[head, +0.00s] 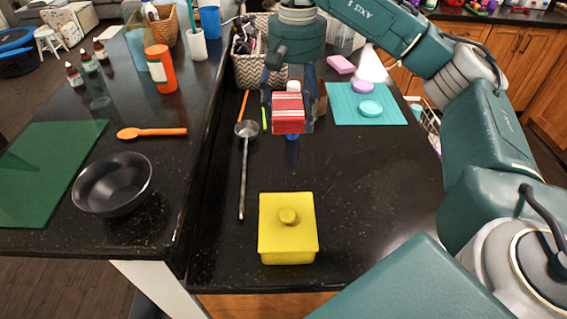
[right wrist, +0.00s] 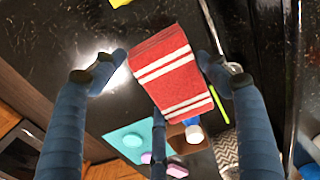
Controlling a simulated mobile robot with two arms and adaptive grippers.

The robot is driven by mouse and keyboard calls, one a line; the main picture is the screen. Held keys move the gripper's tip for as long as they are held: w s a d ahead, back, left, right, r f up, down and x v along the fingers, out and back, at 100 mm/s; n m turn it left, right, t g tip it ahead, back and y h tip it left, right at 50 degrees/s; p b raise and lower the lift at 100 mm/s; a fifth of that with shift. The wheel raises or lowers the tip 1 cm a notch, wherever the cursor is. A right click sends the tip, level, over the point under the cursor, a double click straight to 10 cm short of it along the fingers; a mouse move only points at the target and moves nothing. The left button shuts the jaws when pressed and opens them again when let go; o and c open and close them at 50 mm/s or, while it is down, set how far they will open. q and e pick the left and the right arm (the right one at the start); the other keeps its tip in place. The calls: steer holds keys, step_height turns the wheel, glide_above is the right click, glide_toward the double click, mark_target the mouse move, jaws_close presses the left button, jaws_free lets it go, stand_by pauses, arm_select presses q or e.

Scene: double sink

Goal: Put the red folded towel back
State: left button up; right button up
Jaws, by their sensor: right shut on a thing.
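The red folded towel (head: 288,112) has white stripes and shows in the head view near the middle of the right counter, below my right gripper (head: 291,122). In the right wrist view the towel (right wrist: 172,70) sits between the blue fingers of my right gripper (right wrist: 161,68), tilted in the picture. The gripper is shut on it. The towel appears held above the black counter, but the exact height is hard to tell. My left gripper is not in view.
A yellow lidded box (head: 288,225) stands at the front. A ladle (head: 243,170) lies left of the towel. A turquoise mat (head: 385,114) with a round dish lies behind right. A patterned basket (head: 250,69) stands behind left. Bare counter lies right of the yellow box.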

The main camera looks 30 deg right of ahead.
step_height(320, 180, down, 7)
steer(key=s, duration=0.1)
steer(key=p, duration=0.2)
glide_above(293, 177)
step_height(293, 177, down, 7)
steer(key=shift+r, duration=0.1)
step_height(293, 177, down, 4)
steer(key=shift+r, duration=0.2)
steer(key=shift+d+f, duration=0.1)
steer(key=shift+f, duration=0.35)
steer(key=o, duration=0.9)
steer(key=shift+c, duration=0.2)
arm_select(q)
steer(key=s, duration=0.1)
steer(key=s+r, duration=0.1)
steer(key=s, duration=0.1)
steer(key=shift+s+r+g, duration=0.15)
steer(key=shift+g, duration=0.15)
arm_select(e)
steer(key=shift+o, duration=0.7)
